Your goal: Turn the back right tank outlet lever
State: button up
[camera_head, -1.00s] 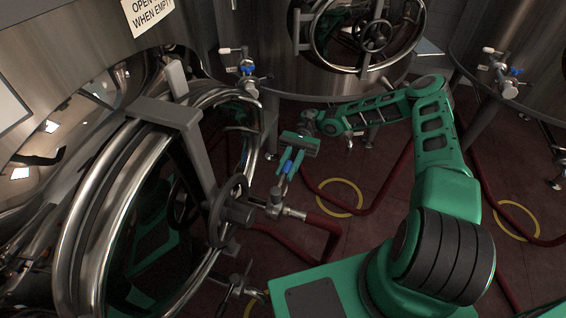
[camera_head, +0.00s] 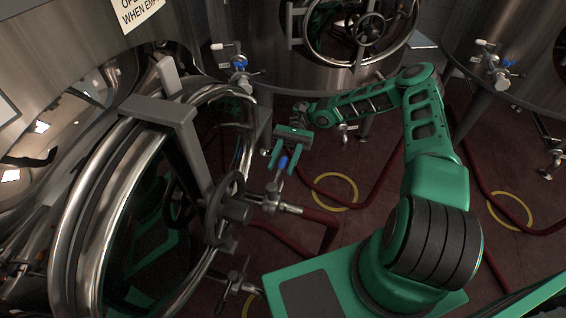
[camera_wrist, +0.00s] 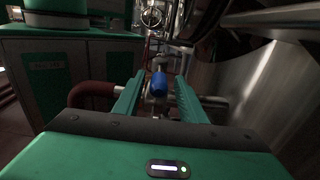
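The outlet lever with a blue handle (camera_head: 282,163) stands up from the metal outlet valve (camera_head: 271,199) of the large tank at the left in the head view. In the wrist view the blue handle (camera_wrist: 159,84) is near the middle, ahead of the palm. My gripper (camera_head: 286,168) is over the valve, its green fingers spread on either side of the handle. In the wrist view my gripper (camera_wrist: 160,80) shows a finger to each side, with gaps to the handle. I see no clear contact. The lever's lower part is partly hidden in the wrist view.
A red hose (camera_head: 318,216) runs from the valve to the right. The tank's round hatch with a handwheel (camera_head: 228,208) is close at the left. Two more tanks with blue-handled valves (camera_head: 240,63) (camera_head: 506,63) stand behind. Open floor lies between the hoses.

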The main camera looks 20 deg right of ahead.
jog(key=shift+w, duration=0.1)
jog(key=v, duration=1)
jog(key=shift+w+d, duration=0.25)
jog(key=shift+w, duration=0.05)
jog(key=s+d+r+t+h, duration=0.4)
jog(key=s+d+r+h, duration=0.1)
jog(key=s+r, duration=0.45)
jog(key=s+d+r+t+h, duration=0.4)
jog(key=s+d+r+t, duration=0.15)
jog(key=s+r, duration=0.35)
jog(key=s+d+r+t, duration=0.2)
jog(key=s, duration=0.5)
jog(key=s+d+r+t+h, duration=0.1)
jog(key=s+d+r+t, duration=0.2)
jog(key=s, duration=0.4)
jog(key=shift+s+n, duration=0.35)
jog(key=shift+n, duration=0.05)
